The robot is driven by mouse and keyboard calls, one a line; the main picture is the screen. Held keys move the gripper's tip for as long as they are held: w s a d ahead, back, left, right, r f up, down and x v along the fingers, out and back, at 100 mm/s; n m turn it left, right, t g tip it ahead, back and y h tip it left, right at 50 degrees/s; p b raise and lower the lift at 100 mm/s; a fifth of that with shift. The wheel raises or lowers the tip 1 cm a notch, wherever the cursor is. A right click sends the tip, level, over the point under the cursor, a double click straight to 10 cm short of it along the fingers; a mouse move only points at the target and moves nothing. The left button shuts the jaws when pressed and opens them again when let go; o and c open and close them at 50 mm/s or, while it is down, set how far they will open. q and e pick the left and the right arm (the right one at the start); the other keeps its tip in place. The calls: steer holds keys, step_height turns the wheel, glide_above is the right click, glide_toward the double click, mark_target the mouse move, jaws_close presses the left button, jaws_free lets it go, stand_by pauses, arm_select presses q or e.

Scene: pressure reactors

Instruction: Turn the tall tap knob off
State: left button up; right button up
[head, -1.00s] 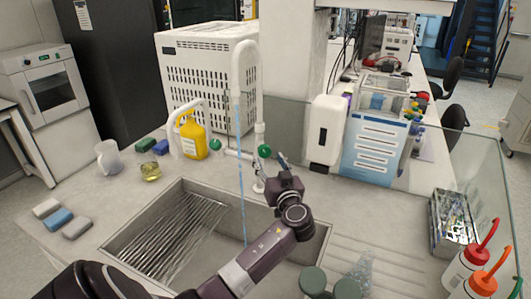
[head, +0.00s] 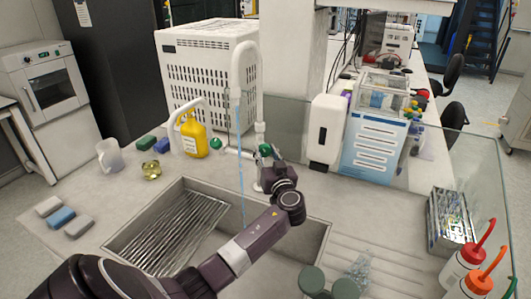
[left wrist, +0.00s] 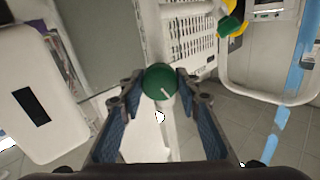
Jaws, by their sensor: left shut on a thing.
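The tall white tap (head: 236,68) stands behind the sink (head: 318,240), and a blue stream of water (head: 241,170) falls from its spout. A green knob (head: 265,150) sits on the right of the tap's fittings, and a second green knob (head: 215,144) on the left. My left gripper (head: 268,163) is at the right knob, hiding part of it. In the left wrist view that knob (left wrist: 160,82), with a white line on its face, lies between the two fingertips (left wrist: 158,84). The gripper is shut on it. My right gripper does not show.
A yellow bottle (head: 194,138) and a clear jug (head: 110,156) stand left of the tap. A white dispenser (head: 327,130) stands to the right.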

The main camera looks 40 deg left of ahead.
arm_select(q)
steer(key=shift+c, duration=0.9)
steer(key=shift+f+m+b, duration=0.15)
steer(key=shift+m+b, duration=0.75)
steer(key=shift+m, duration=0.1)
steer(key=shift+m+b, duration=0.35)
steer(key=shift+m, duration=0.65)
steer(key=shift+r+m, duration=0.2)
steer(key=shift+m, duration=0.6)
steer(key=o, duration=1.2)
